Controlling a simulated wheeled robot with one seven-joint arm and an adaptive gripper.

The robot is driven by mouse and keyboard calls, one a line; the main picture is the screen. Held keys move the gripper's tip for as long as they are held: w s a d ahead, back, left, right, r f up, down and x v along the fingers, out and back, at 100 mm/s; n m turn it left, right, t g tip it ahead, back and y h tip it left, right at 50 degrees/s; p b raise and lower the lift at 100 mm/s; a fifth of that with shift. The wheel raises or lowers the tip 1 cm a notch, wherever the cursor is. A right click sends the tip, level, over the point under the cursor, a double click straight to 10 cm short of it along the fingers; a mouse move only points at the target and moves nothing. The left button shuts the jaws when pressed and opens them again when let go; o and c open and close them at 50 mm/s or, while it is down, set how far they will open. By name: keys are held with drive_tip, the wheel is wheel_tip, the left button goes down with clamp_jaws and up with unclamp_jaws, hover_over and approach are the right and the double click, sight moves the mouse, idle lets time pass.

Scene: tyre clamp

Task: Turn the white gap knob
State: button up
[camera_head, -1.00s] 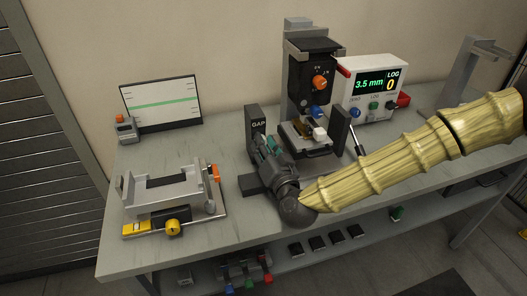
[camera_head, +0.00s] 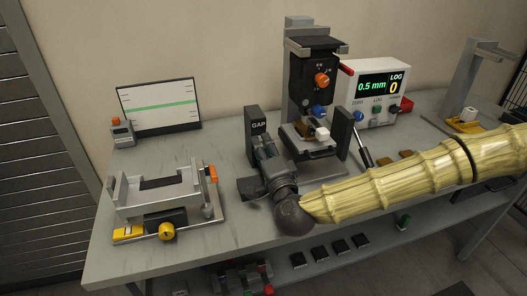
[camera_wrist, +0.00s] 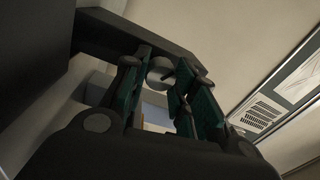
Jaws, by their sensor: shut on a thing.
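The white gap knob (camera_wrist: 158,72) shows in the wrist view as a pale round end between the two green-padded fingers of my gripper (camera_wrist: 162,90). The fingers close on it from both sides. In the head view my gripper (camera_head: 264,152) is at the dark post labelled GAP (camera_head: 258,125), and it hides the knob there. The display box (camera_head: 376,88) reads 0.5 mm in green, with LOG 0 beside it.
The dark clamp tower (camera_head: 313,75) with an orange dial stands just right of the GAP post. A grey fixture (camera_head: 165,200) with yellow parts sits at the left. A screen (camera_head: 158,105) stands behind it.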

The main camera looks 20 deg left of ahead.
drive_tip(key=shift+f+m, duration=0.1)
drive_tip(key=shift+m, duration=0.5)
idle(0.5)
drive_tip(key=o, duration=1.1)
drive_tip(key=shift+a, duration=0.1)
drive_tip(key=shift+c, duration=0.2)
drive_tip(key=shift+s, duration=0.1)
drive_tip(key=v, duration=1.2)
